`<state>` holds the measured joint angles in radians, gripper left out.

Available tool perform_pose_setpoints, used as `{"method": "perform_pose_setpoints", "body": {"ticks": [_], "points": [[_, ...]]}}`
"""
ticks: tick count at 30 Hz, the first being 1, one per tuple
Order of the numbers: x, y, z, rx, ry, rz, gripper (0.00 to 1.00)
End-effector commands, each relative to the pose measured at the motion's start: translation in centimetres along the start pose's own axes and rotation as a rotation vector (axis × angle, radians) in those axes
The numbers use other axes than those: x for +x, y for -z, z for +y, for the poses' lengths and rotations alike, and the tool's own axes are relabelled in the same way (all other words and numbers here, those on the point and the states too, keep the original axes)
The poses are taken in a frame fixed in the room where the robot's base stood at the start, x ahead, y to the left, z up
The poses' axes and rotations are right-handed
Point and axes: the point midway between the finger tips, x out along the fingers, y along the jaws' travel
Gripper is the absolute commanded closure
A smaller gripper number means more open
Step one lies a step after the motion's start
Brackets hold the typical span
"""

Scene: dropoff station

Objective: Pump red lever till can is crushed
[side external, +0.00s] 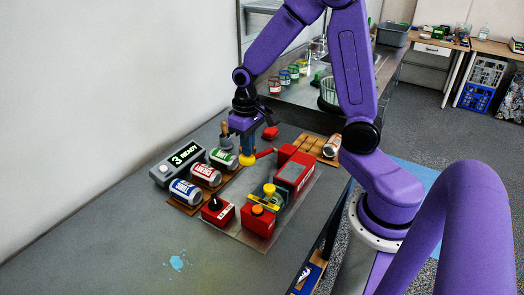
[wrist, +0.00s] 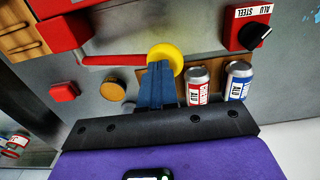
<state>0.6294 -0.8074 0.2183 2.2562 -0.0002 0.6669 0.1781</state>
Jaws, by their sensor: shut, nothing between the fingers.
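My gripper (side external: 246,148) is shut, its blue fingers pointing down at the yellow ball knob of the red lever (side external: 264,153). In the wrist view the fingertips (wrist: 160,66) overlap the front of the yellow knob (wrist: 166,56); I cannot tell whether they touch. The lever's red rod (wrist: 112,60) runs left from the knob. The red crusher (side external: 293,172) stands right of the gripper on a metal plate. Blue (side external: 186,192), red (side external: 205,175) and green (side external: 222,158) cans lie at left. I cannot see a can inside the crusher.
A grey display (side external: 180,160) reads "3 READY". A red selector box (side external: 217,210) and a red unit with an orange button (side external: 257,211) stand in front. A wooden tray (side external: 309,145) holds another can (side external: 331,146). The front left bench is clear apart from a blue stain.

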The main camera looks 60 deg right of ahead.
Motion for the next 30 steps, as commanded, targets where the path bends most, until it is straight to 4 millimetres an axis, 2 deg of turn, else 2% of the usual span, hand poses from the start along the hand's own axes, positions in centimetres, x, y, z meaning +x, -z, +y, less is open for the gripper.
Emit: {"method": "perform_pose_setpoints", "body": {"ticks": [16,30], "points": [[-0.1,0.0,0.0,-0.001,0.0,-0.001,1.0],[2.4,-0.1,-0.7,0.001,0.0,-0.002,1.0]]}}
